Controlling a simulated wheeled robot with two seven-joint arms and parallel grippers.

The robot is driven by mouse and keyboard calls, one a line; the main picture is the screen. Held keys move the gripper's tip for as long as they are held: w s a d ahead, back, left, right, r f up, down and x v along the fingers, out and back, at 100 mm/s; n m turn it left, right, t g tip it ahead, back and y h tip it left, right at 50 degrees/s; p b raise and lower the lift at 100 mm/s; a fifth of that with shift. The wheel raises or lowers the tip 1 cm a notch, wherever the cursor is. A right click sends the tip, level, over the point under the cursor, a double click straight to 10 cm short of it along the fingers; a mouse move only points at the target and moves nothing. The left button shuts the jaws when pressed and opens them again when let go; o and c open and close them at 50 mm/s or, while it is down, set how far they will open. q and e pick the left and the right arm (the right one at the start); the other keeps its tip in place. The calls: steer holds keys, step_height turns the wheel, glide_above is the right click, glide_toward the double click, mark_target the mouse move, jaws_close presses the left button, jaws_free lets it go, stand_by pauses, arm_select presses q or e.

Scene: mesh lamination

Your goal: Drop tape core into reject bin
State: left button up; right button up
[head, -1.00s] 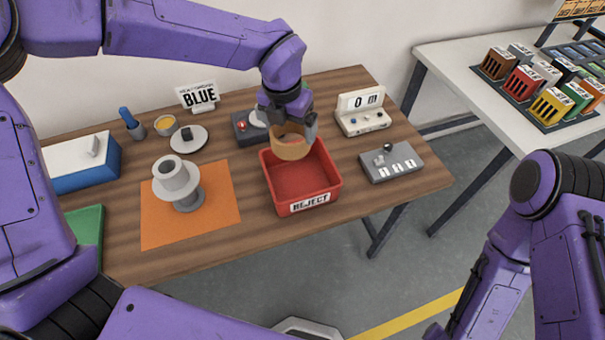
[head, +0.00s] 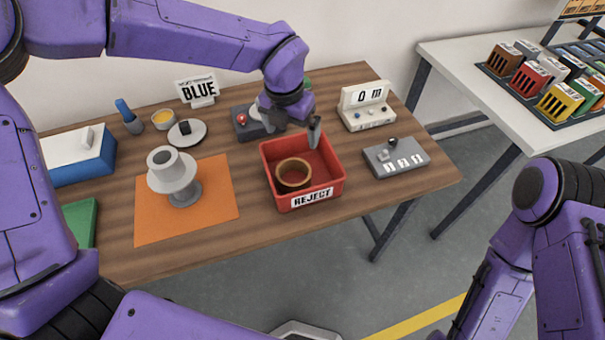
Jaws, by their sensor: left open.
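The tape core (head: 293,176), a tan-brown ring, lies inside the red reject bin (head: 335,180) at its front left. The bin stands on the wooden table and has a "REJECT" label on its front wall. My left gripper (head: 304,140) is open and empty, over the back part of the bin, behind and apart from the core. My right arm shows at the right edge, but its gripper is not in view.
A grey spool on a stand (head: 175,180) is on an orange mat (head: 215,215) left of the bin. A grey button box (head: 396,158) and a white "0 m" counter (head: 367,108) stand to the right. A dark box with a red button (head: 246,122) is behind the bin.

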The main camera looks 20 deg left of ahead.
arm_select(q)
step_height(320, 180, up, 10)
steer(key=s+b, duration=0.1)
steer(key=shift+s+a+f, duration=0.15)
steer(key=shift+s+f, duration=0.1)
steer(key=shift+s, duration=0.15)
steer(key=shift+f, duration=0.1)
